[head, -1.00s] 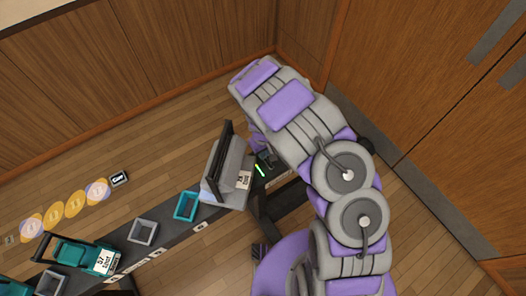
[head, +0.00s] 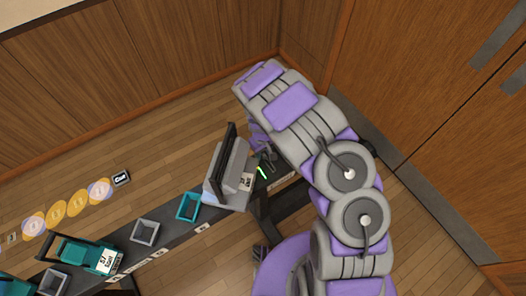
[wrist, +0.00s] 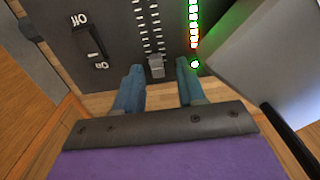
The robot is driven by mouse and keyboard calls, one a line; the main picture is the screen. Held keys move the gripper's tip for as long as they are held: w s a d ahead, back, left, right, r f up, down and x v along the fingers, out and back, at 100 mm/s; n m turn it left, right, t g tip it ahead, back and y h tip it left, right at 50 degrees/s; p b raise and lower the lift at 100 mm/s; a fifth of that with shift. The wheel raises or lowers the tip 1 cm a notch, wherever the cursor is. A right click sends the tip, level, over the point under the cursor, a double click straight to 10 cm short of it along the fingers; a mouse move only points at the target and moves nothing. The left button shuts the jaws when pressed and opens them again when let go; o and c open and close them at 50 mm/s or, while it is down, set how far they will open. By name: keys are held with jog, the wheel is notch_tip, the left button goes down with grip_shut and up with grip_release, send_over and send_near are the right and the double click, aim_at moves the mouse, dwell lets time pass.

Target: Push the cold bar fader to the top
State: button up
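A small grey fader knob (wrist: 156,66) sits in a slot between white tick marks on a dark panel (wrist: 110,15) in the wrist view. My gripper (wrist: 158,72) has its two blue fingers apart, one on each side of the knob, with gaps showing. I cannot read a name for this fader, so I cannot tell whether it is the cold bar. In the head view my gripper is mostly hidden under my arm, at the right end of the long dark console (head: 165,213).
An Off/On switch (wrist: 90,42) is left of the knob. A lit strip (wrist: 194,25) and a large grey block (wrist: 265,65) are to the right. The block (head: 228,178) stands beside my gripper in the head view. Teal and grey open boxes line the console.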

aim_at(263, 154)
jog(key=shift+d, duration=0.1)
jog(key=shift+r, duration=0.55)
notch_tip(263, 154, up, 16)
jog(key=p, duration=0.2)
jog(key=shift+r, duration=0.1)
